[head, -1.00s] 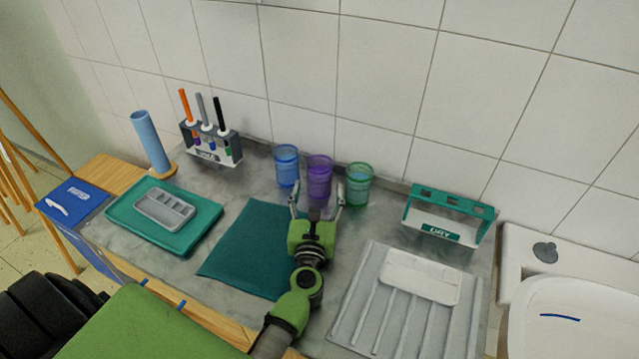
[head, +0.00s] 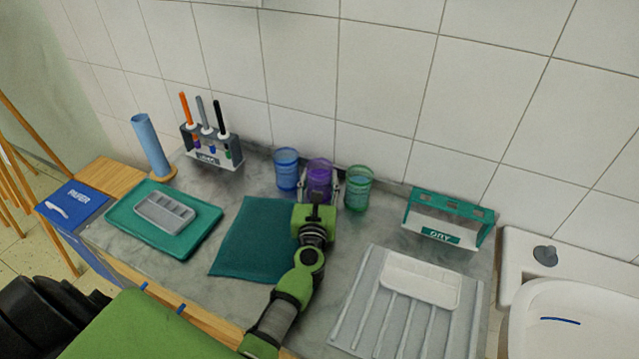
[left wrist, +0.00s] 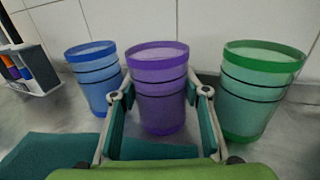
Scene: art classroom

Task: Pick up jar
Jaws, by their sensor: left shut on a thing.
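Three translucent jars stand in a row by the wall: a blue jar (head: 286,169), a purple jar (head: 319,175) and a green jar (head: 357,187). My left gripper (head: 319,194) is at the purple jar, with one finger on each side of it. In the left wrist view, the fingers flank the purple jar (left wrist: 158,90), with the blue jar (left wrist: 94,77) to the left and the green jar (left wrist: 254,92) to the right. The purple jar is upright on the counter. My right gripper is not in view.
A brush rack (head: 234,155) and a blue cylinder (head: 150,145) stand on the left. A DRY rack (head: 413,220) and a ribbed drying board (head: 344,325) lie to the right, beside a sink (head: 560,335). A teal cloth (head: 245,250) lies before the jars.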

